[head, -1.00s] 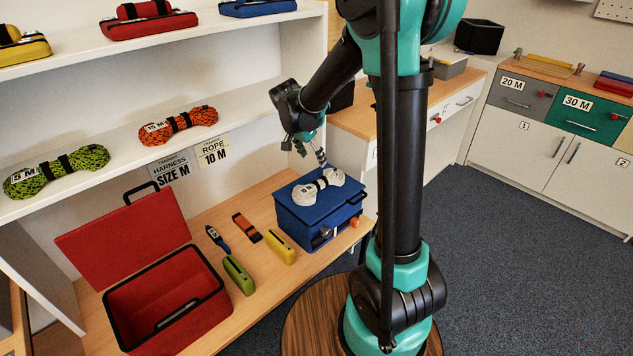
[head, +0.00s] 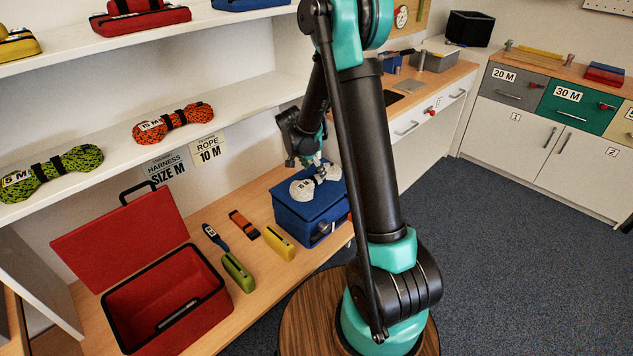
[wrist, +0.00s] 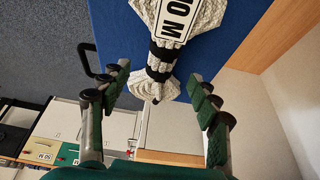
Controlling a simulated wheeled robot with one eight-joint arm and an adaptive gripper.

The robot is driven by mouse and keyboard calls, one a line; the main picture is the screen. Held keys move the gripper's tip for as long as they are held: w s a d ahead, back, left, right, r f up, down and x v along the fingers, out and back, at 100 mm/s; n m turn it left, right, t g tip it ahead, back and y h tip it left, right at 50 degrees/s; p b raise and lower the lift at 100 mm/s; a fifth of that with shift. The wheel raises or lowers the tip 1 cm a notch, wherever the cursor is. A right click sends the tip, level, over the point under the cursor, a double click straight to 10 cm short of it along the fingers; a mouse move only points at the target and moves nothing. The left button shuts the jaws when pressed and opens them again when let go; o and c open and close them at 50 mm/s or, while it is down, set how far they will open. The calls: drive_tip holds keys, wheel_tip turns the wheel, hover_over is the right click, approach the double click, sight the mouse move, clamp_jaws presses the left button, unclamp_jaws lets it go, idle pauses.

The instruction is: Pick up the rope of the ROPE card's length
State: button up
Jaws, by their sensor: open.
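A white rope bundle (head: 303,187) with black bands lies on top of the closed blue box (head: 296,217). In the wrist view the white rope (wrist: 182,22) has a label whose visible part reads "10 M". My gripper (head: 318,168) is open just above the bundle. In the wrist view my gripper (wrist: 160,85) has its fingers apart on either side of the rope's near end, holding nothing. A green 5 M rope (head: 48,173) and an orange 15 M rope (head: 173,122) lie on the shelf.
An open red box (head: 166,305) stands at the left on the bench. A blue tool, an orange strap (head: 244,225), a green item (head: 238,272) and a yellow item (head: 279,246) lie between the two boxes. The shelf (head: 90,205) overhangs the bench's back.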

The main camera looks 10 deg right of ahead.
sight(316, 176)
drive_tip(key=shift+a+x, duration=0.15)
drive_tip(key=shift+x, duration=1.2)
drive_tip(key=shift+a+x, duration=0.1)
drive_tip(key=shift+x, duration=1.2)
drive_tip(key=shift+s+f, duration=0.1)
clamp_jaws()
